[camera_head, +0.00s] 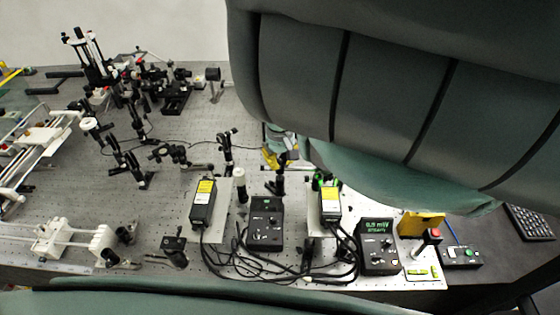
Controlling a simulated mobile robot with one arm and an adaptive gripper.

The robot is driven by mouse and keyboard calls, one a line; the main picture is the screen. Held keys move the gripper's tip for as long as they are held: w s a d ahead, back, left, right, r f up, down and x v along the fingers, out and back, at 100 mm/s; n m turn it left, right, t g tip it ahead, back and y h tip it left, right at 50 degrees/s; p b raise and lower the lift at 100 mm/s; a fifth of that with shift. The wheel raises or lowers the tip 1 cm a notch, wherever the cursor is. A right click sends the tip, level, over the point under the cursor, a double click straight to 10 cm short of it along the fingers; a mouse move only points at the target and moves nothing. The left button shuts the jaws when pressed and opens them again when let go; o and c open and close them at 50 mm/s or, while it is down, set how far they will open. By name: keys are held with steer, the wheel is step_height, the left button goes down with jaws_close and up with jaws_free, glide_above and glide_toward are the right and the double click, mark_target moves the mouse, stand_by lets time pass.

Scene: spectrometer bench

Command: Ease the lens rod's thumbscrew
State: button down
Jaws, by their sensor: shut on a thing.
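My gripper (281,155) is small in the view, below the dark underside of my arm, with yellow parts at its end. It is shut at the upper part of a black post (280,184), which appears to be the lens rod's mount. The thumbscrew is too small and covered to make out, and so is the lens. The post looks upright on the perforated metal bench (75,200).
Two laser units with yellow labels (204,198) (330,205) stand in front of my gripper. A black control box (265,222) and a meter with a green display (378,247) stand nearby, with loose black cables. Several optical mounts (125,165) crowd the left.

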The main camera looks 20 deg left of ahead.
steer(key=n, duration=0.5)
steer(key=shift+n+b, duration=0.3)
steer(key=shift+b, duration=0.05)
steer(key=n, duration=0.4)
steer(key=shift+n+b, duration=0.3)
steer(key=shift+n, duration=0.1)
steer(key=c, duration=0.9)
jaws_free()
steer(key=shift+c, duration=0.2)
